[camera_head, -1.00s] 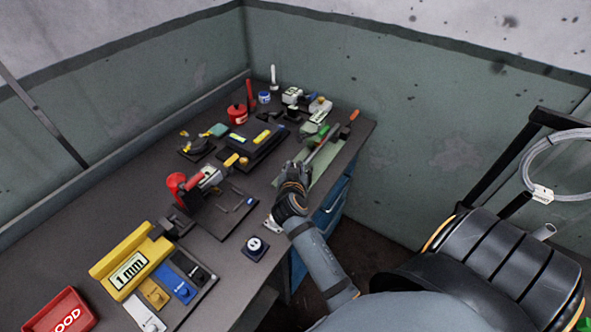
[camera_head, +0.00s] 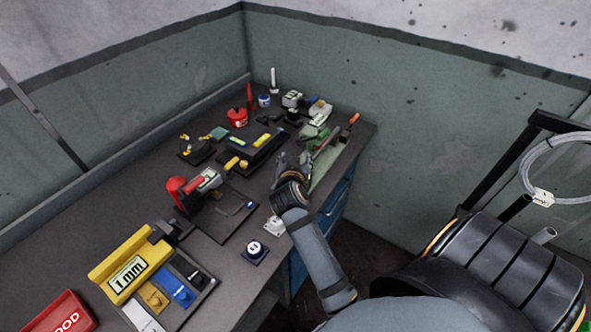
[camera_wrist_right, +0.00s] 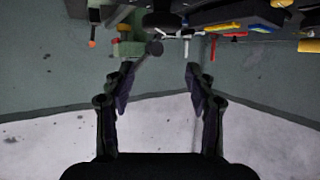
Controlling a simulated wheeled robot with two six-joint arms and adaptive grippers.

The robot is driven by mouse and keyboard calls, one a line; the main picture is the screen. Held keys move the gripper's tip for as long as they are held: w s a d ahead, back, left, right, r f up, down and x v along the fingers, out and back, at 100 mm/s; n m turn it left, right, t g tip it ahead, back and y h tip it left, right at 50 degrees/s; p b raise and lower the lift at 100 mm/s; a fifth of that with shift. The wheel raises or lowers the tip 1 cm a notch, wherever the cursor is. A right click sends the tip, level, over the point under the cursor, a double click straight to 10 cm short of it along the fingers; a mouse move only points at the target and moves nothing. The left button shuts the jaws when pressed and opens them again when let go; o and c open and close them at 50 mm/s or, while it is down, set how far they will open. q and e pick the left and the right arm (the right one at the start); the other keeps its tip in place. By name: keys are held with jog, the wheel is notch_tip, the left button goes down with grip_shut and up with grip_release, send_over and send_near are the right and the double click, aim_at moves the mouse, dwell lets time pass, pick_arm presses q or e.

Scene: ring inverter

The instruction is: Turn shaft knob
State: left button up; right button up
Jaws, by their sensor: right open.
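A green fixture (camera_head: 325,170) with a long bar stands along the right edge of the bench. In the right wrist view, which is upside down, the green fixture (camera_wrist_right: 128,48) has a dark round knob (camera_wrist_right: 156,48) beside it, seemingly on a thin shaft. I cannot tell for sure that this is the shaft knob. My right gripper (camera_head: 287,160) is over the bench, just left of the green fixture. In the wrist view the right gripper (camera_wrist_right: 160,72) is open, with nothing between its fingers. The knob lies beyond the fingertips. My left gripper is out of view.
A dark plate with a red-handled tool (camera_head: 193,183), a yellow "1 mm" block (camera_head: 128,272), a red tray (camera_head: 62,312) and a small white-topped dial (camera_head: 255,248) stand on the bench. Several small items fill the back. The bench between the plate and the dial is clear.

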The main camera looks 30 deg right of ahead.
notch_tip(320, 180, up, 5)
jog(key=shift+f, duration=0.2)
dwell(0.4)
